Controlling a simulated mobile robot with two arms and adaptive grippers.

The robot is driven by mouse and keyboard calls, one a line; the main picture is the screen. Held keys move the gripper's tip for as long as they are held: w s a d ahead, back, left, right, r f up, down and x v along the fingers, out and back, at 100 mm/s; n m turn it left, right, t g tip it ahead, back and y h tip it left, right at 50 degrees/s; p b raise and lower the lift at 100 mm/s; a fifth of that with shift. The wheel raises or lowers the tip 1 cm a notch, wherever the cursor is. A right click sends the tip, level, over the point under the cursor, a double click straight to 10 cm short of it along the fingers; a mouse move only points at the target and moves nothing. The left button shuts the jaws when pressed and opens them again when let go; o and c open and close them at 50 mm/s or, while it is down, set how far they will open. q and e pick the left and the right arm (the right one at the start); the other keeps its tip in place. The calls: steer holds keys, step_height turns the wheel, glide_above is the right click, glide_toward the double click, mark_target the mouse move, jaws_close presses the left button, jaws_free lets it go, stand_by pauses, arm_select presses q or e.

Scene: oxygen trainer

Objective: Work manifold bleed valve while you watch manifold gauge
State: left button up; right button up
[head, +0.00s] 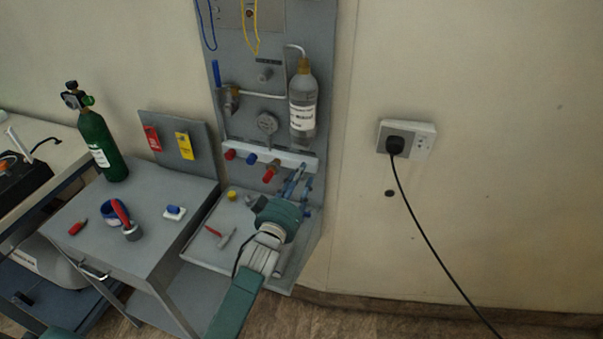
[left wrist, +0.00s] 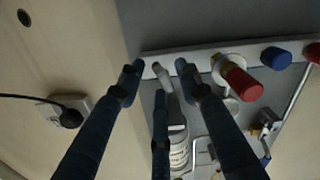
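The manifold (head: 290,158) is a white bar low on the grey wall panel, with red and blue knobs along it. The manifold gauge looks to be the small round grey dial (head: 267,122) above the bar; its reading is too small to make out. My left gripper (head: 301,187) is at the bar's right end. In the left wrist view its dark fingers (left wrist: 160,78) are spread, with a small grey stem (left wrist: 161,70) between them, probably the bleed valve. I cannot tell whether they touch it. My right gripper is not in view.
A labelled bottle (head: 303,112) hangs above the bar. A red-capped fitting (left wrist: 240,82) is close beside the fingers. A grey tray (head: 205,249) with small tools lies below. A table with a green cylinder (head: 100,148) stands left. A plugged socket (head: 420,140) is right.

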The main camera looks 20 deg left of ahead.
arm_select(q)
steer(key=shift+w, duration=0.75)
jaws_close()
steer(key=m, duration=0.4)
steer(key=shift+m, duration=0.4)
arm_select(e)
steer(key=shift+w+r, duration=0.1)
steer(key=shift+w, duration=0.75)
arm_select(q)
jaws_free()
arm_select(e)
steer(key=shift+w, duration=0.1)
arm_select(q)
steer(key=s, duration=1.2)
steer(key=shift+a, duration=0.2)
